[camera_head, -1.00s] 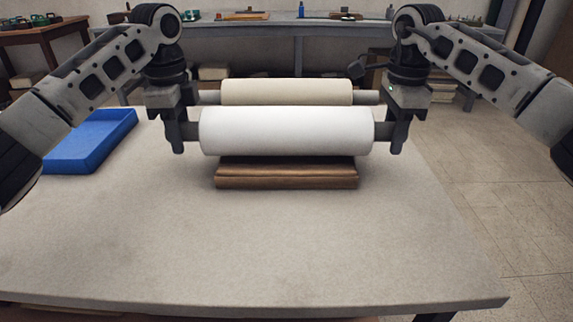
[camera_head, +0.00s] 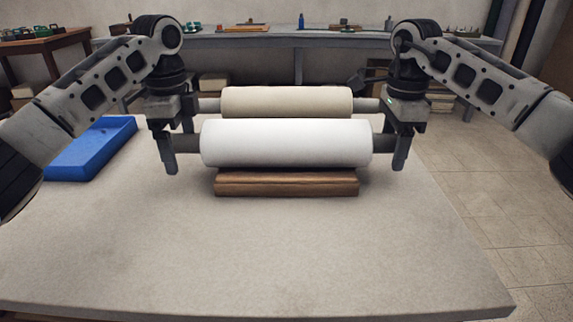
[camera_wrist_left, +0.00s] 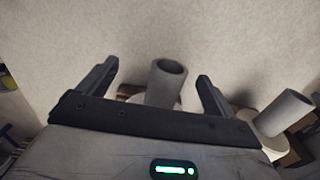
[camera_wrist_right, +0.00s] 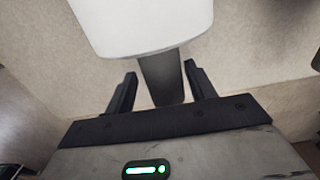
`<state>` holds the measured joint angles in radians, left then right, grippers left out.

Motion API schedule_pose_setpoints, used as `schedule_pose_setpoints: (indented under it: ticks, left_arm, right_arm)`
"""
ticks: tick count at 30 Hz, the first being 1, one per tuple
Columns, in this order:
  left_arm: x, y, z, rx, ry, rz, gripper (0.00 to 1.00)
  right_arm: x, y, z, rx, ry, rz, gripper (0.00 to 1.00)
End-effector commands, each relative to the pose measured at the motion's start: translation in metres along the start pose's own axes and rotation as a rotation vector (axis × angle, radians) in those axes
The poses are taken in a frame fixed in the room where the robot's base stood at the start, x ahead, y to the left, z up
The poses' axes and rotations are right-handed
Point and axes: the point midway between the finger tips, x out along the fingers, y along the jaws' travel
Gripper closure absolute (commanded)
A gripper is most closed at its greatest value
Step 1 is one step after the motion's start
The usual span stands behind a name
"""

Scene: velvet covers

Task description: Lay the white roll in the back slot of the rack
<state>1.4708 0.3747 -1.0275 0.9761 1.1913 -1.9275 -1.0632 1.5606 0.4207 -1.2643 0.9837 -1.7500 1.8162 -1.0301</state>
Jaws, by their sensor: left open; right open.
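The white roll (camera_head: 286,143) lies level just above or on the brown wooden rack (camera_head: 286,186), with a cream roll (camera_head: 286,102) behind it. The rack's slots are hidden, so I cannot tell which one is under the white roll. My left gripper (camera_head: 178,150) is open around the roll's left core end, which shows between the fingers in the left wrist view (camera_wrist_left: 167,82). My right gripper (camera_head: 393,150) is open around the right core end; the white roll (camera_wrist_right: 145,22) and its grey core show in the right wrist view.
A blue tray (camera_head: 92,148) lies at the table's left. The front of the pale table (camera_head: 270,250) is clear. The cream roll's core end (camera_wrist_left: 287,108) shows close beside my left gripper. A workbench (camera_head: 300,38) stands at the back.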

Motion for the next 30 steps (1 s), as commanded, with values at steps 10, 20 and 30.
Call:
schedule_pose_setpoints:
  ticks: [10, 20, 30]
  left_arm:
    - [-0.071, 0.0, 0.0, -0.001, -0.002, -0.006, 0.09]
    - [-0.113, 0.0, 0.0, 0.0, 0.0, -0.001, 0.09]
    - [-0.116, 0.0, 0.0, 0.0, 0.0, -0.001, 0.09]
  right_arm:
    - [0.0, 0.0, 0.0, 0.0, 0.0, 0.0, 0.45]
    - [0.0, 0.0, 0.0, 0.0, 0.0, 0.0, 0.45]
    - [0.0, 0.0, 0.0, 0.0, 0.0, 0.0, 0.39]
